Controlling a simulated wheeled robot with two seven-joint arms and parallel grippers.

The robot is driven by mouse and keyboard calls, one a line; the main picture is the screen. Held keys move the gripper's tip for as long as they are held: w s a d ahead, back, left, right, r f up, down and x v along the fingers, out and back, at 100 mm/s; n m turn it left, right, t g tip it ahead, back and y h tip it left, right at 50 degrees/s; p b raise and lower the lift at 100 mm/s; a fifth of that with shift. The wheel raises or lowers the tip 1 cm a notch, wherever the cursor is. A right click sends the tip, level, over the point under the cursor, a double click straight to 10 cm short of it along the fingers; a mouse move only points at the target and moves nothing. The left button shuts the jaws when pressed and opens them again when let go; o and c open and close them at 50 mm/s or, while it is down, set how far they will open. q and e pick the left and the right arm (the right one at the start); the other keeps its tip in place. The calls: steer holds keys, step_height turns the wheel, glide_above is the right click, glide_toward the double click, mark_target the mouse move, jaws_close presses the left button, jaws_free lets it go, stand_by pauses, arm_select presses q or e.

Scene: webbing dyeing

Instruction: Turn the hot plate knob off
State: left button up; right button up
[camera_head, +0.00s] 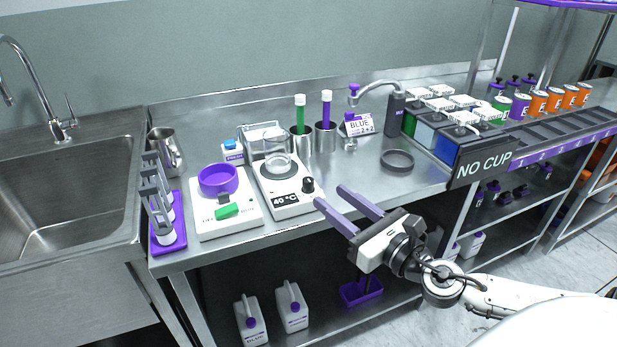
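The hot plate (279,206) is a white unit on the steel counter, with a "40 °C" label on its front. Its black knob (308,185) is at the front right corner; the knob's setting is too small to read. A clear glass beaker (278,157) stands on its round plate. My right gripper (331,198) comes in from the right with two purple fingers spread apart and nothing between them. Its fingertips are just right of the hot plate, close to the knob; I cannot tell whether they touch it. My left gripper is not in view.
A white unit with a purple bowl (218,180) and green switch stands left of the hot plate. Steel cups (325,137) hold green and purple tools behind. A black ring dish (397,160) lies right, before the "NO CUP" dispenser (484,165).

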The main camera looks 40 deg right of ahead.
mark_target(312, 182)
steer(key=w+p, duration=0.1)
steer(key=w, duration=0.7)
steer(key=shift+w+a, duration=0.1)
steer(key=shift+w, duration=0.7)
